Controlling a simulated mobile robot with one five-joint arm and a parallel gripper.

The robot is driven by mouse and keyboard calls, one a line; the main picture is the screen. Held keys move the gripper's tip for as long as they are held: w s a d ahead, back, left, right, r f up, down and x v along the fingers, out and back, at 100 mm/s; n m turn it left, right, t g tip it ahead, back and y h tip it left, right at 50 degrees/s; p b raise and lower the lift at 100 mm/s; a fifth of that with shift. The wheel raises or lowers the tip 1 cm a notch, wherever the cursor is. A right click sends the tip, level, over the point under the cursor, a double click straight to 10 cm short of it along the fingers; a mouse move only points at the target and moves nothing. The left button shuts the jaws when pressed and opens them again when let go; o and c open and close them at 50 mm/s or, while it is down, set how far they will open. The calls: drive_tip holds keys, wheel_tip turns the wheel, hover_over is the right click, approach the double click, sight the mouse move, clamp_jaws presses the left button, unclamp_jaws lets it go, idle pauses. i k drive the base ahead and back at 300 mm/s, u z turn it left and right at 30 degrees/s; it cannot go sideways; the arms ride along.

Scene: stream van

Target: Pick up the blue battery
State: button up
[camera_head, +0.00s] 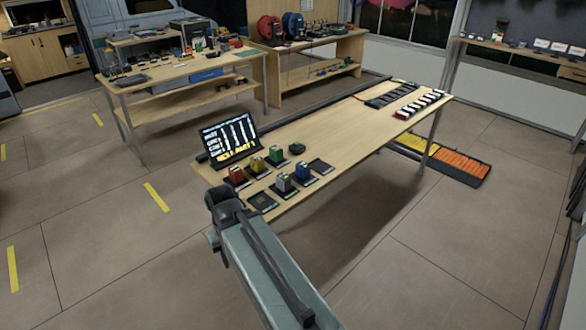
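I make out no gripper fingers.
A dark display panel (230,138) stands on the table's left edge. Trays (390,94) sit at the far end. An orange-and-yellow mat (458,164) lies on the floor. The floor in front is clear.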

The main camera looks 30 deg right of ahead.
sight(303, 170)
drive_tip(key=i, duration=0.9)
drive_tip(key=z, duration=0.05)
